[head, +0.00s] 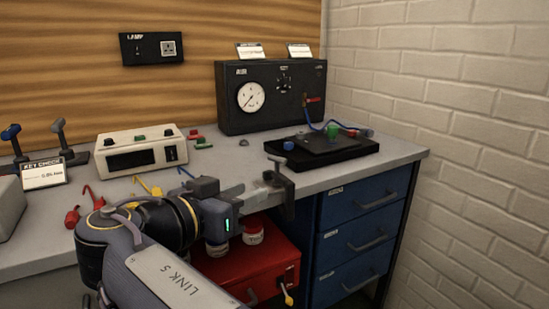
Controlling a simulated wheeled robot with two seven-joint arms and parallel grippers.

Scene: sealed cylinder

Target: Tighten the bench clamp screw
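The dark bench clamp (284,190) grips the front edge of the grey bench, left of the blue drawers. Its upper end with a short grey bar (276,160) stands above the bench top, and its dark body hangs down over the edge. I cannot make out the screw clearly. My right gripper (250,194) is just left of the clamp at the bench edge, its fingers pointing toward it. I cannot tell whether it touches the clamp or how far its fingers are apart. My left gripper is not in view.
A black gauge box (270,97) stands at the back, with a black tray (352,154) in front. A white meter (141,150) and coloured leads lie to the left. Below are a red toolbox (248,272) with jars and blue drawers (360,240). A brick wall closes the right side.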

